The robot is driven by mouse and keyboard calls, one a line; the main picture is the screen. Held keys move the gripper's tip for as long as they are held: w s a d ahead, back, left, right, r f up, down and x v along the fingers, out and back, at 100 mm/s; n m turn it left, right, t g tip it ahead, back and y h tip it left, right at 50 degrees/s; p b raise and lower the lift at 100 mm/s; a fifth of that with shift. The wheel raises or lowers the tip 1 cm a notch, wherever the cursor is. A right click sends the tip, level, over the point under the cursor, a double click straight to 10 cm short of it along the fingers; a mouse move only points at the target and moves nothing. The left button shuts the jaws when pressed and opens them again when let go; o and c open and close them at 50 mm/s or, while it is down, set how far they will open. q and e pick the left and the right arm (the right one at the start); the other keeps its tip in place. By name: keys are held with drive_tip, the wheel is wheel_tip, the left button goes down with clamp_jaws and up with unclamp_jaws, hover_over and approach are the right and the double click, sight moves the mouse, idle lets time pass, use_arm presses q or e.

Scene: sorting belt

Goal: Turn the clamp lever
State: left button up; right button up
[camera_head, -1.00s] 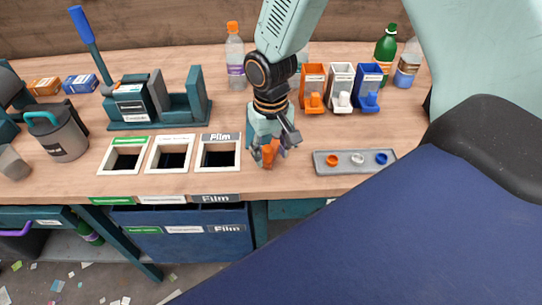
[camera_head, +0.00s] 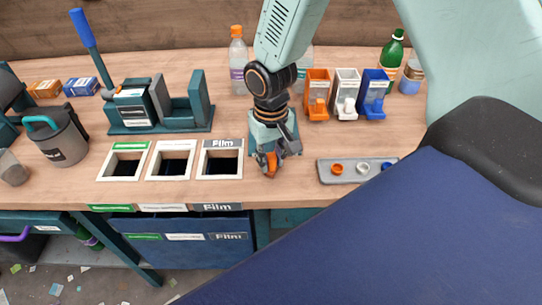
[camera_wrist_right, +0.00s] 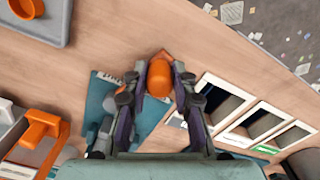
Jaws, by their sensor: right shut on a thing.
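The clamp lever shows as an orange handle (camera_head: 271,163) at the front of the bench, just right of the Film opening. In the right wrist view its rounded orange end (camera_wrist_right: 159,77) is between the two fingers. My right gripper (camera_head: 270,158) points down and is shut on this lever. A teal plate (camera_wrist_right: 97,98) with a white label lies under the gripper; my gripper hides most of the clamp in the head view. My left gripper is not in view.
Three framed openings, one being the Film opening (camera_head: 220,177), are close to the left of my gripper. A grey tray (camera_head: 350,175) with small caps is to the right. Orange, white and blue bins (camera_head: 317,82) stand behind. Bare bench lies between gripper and tray.

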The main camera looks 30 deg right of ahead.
drive_tip(key=shift+s, duration=0.1)
clamp_jaws()
